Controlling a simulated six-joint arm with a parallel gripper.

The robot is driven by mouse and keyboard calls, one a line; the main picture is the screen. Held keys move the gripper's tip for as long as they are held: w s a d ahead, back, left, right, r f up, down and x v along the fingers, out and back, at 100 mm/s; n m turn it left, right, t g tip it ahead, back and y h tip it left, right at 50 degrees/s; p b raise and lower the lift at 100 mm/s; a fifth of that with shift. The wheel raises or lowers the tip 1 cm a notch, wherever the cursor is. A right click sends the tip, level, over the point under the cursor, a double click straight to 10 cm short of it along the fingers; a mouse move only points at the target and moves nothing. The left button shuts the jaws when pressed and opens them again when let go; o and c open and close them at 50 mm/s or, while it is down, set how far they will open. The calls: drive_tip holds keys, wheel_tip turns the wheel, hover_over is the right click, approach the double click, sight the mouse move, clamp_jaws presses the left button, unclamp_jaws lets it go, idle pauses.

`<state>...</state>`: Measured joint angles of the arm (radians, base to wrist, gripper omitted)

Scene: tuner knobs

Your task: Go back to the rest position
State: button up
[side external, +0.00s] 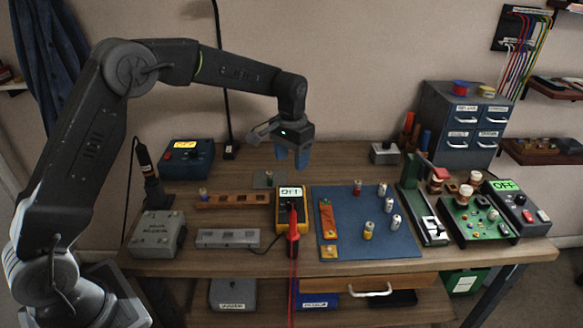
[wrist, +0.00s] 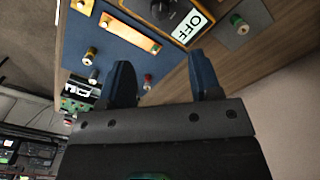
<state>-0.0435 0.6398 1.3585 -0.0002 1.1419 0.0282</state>
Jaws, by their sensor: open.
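My gripper (side external: 292,158) hangs above the back part of the workbench in the side external view, with its blue fingers pointing down. In the wrist view its two blue fingers (wrist: 165,82) stand apart with nothing between them. It is clear of the bench top and touches nothing. Below and in front of it is a yellow multimeter (side external: 288,212) whose display reads OFF; its display corner also shows in the wrist view (wrist: 193,22).
A blue mat (side external: 345,240) carries several small cylinders and an orange strip (side external: 327,222). A grey drawer cabinet (side external: 458,128) stands at the back right. A blue box with a lit display (side external: 186,158) stands at the back left. The air around my gripper is free.

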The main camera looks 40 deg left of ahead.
drive_tip(key=shift+r, duration=0.1)
drive_tip(key=s+d+r+t, duration=0.2)
drive_tip(key=s+r+t, duration=0.1)
drive_tip(key=s+r, duration=1.05)
drive_tip(key=s+f+t, duration=0.2)
drive_tip(key=s, duration=1.6)
drive_tip(key=shift+d+f+t, duration=0.15)
drive_tip(key=shift+f+t, duration=0.15)
